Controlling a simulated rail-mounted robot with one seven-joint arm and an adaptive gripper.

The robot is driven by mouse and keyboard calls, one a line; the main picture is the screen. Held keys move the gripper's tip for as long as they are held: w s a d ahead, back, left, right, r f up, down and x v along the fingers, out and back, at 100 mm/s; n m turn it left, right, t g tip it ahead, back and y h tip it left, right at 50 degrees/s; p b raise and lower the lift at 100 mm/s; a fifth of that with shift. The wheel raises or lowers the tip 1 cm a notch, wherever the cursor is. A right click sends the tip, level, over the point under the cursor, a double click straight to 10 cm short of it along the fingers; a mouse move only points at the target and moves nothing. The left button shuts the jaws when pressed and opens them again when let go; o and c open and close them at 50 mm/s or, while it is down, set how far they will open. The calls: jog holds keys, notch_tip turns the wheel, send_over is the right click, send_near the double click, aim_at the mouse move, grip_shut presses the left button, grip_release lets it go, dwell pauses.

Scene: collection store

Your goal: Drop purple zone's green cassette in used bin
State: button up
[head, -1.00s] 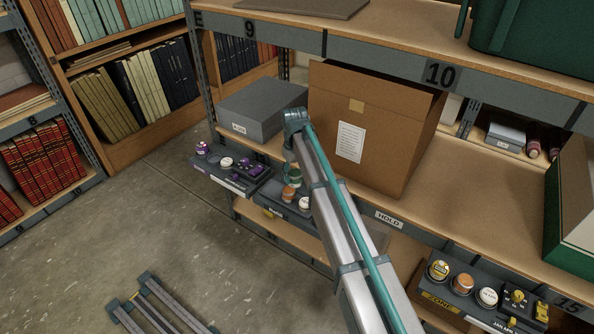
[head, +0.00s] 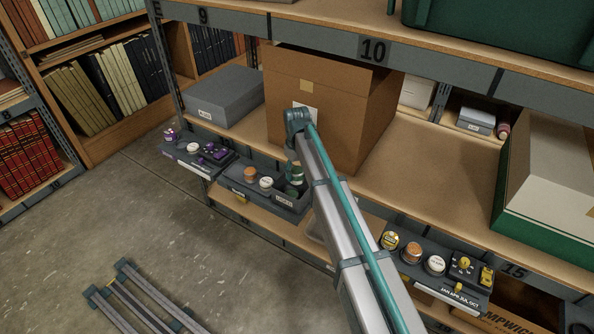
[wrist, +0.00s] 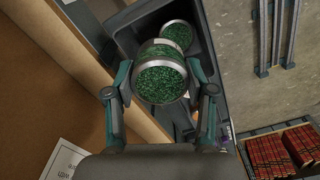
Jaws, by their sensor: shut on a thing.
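My gripper (wrist: 160,92) is shut on a green cassette (wrist: 161,80), a round jar-like piece with a metal rim and green granules, held between its two fingers. In the wrist view a second green cassette (wrist: 177,34) sits behind it inside a dark bin (wrist: 121,30). In the head view my gripper (head: 296,167) is over the right end of a dark tray (head: 232,184) whose small label looks like "USED". The purple zone (head: 192,160) is the tray to its left, with white and purple pieces. The fingertips are partly hidden by my arm in the head view.
An orange-topped cassette (head: 250,174) and a white one (head: 266,183) stand left of my gripper. A large cardboard box (head: 350,110) and a grey box (head: 228,95) stand on the shelf just behind. A yellow zone tray (head: 440,275) lies to the right.

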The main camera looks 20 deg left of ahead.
aim_at(297, 179)
jog(key=shift+f+b, duration=1.1)
jog(key=shift+f, duration=0.95)
jog(key=o, duration=1.3)
jog(key=shift+r, duration=0.1)
notch_tip(297, 179, up, 12)
jog(key=shift+f, duration=0.1)
